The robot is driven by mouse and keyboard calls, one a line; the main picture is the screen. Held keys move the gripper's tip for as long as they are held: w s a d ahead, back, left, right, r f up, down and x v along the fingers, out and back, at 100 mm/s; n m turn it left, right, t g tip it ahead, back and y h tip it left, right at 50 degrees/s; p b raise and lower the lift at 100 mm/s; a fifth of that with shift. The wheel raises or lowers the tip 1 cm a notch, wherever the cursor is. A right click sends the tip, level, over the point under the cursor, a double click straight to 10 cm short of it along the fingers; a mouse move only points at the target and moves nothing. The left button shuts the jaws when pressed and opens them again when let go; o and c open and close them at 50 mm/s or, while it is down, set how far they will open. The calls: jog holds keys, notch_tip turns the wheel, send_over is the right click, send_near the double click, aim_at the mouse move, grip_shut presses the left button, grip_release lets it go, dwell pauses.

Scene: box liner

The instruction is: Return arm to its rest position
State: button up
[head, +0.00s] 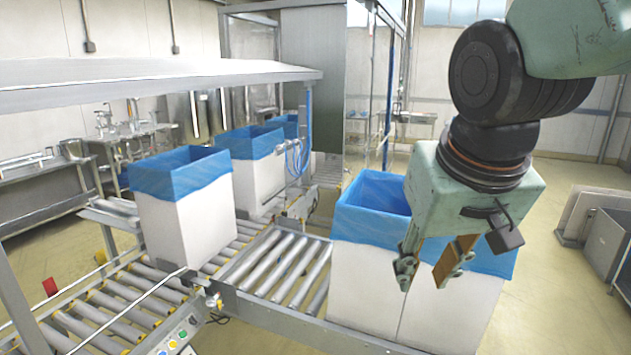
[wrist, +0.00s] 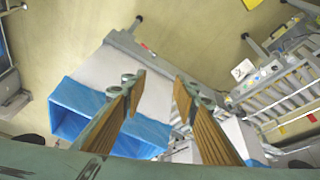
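My gripper (head: 428,268) hangs from my green arm at the right of the head view, with its fingers pointing down. Its two fingers are spread apart with nothing between them, and the wrist view (wrist: 160,90) shows the same open gap. In the head view the gripper is in front of a white box with a blue liner (head: 363,283) and hides part of it. The wrist view shows this box (wrist: 80,105) below and left of the fingers. I cannot tell whether the gripper touches it.
Another lined white box (head: 185,222) stands on the roller conveyor (head: 272,262) at left. More lined boxes (head: 256,170) stand behind it. A metal canopy (head: 150,78) spans the left side. Open floor (head: 547,270) lies at right, with a grey bin (head: 610,245) near the edge.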

jog(key=s+d, duration=0.3)
jog(key=s, duration=1.5)
jog(key=shift+s+d+g, duration=0.2)
jog(key=shift+s+g, duration=0.1)
jog(key=shift+g, duration=0.1)
jog(key=shift+f, duration=0.1)
dwell(1.2)
notch_tip(320, 180, down, 9)
jog(key=b, duration=0.8)
jog(key=shift+b, duration=0.4)
jog(key=shift+r, duration=0.2)
